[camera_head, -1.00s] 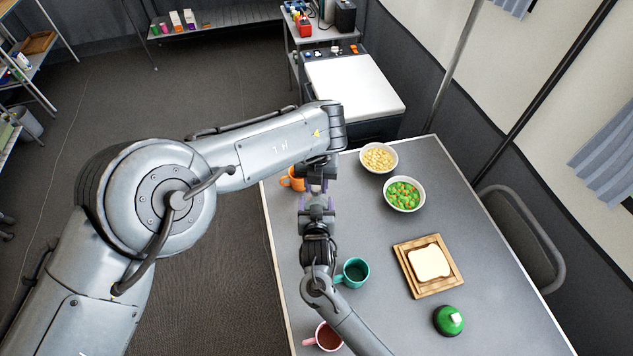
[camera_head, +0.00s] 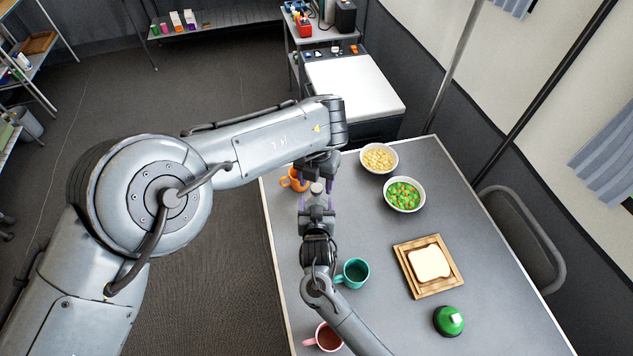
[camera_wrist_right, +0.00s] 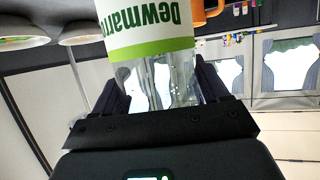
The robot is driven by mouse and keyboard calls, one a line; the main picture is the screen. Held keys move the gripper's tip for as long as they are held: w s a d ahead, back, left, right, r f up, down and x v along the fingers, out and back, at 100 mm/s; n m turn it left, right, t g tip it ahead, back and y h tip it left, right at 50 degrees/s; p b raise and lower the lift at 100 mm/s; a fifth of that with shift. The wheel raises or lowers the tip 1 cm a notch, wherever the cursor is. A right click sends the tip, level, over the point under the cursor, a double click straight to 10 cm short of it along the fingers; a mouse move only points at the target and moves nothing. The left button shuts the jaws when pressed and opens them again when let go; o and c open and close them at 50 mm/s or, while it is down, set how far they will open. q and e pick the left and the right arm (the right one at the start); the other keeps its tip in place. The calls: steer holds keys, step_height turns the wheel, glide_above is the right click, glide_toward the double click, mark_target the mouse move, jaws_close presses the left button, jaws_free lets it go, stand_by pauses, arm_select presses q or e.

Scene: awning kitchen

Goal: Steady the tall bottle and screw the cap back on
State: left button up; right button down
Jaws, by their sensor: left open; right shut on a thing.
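The tall bottle shows in the right wrist view as a clear body (camera_wrist_right: 160,80) with a white and green label. My right gripper (camera_wrist_right: 162,92) is shut around its clear part. In the head view my right gripper (camera_head: 317,209) stands at the table's left side, below my left one in the picture. A pale grey round top (camera_head: 317,187) shows there; I cannot tell whether it is the cap or how firmly it sits. My left gripper (camera_head: 318,182) is open, with its fingers around or just above this top. The bottle's body is mostly hidden from above.
An orange mug (camera_head: 294,180) stands close beside the grippers. A teal mug (camera_head: 353,272) and a pink mug (camera_head: 326,338) are nearer. Two bowls (camera_head: 379,158) (camera_head: 404,194), a bread board (camera_head: 447,283) and a green round object (camera_head: 448,321) lie to the right. The middle table is clear.

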arm_select(q)
step_height(320, 180, up, 11)
stand_by(0.4)
steer(key=shift+f, duration=0.1)
arm_select(e)
jaws_free()
arm_select(q)
step_height(320, 180, up, 2)
steer(key=shift+r+p, duration=0.2)
steer(key=shift+p, duration=1.05)
arm_select(e)
steer(key=v, duration=1)
steer(key=shift+s+r, duration=0.2)
steer(key=shift+s, duration=0.15)
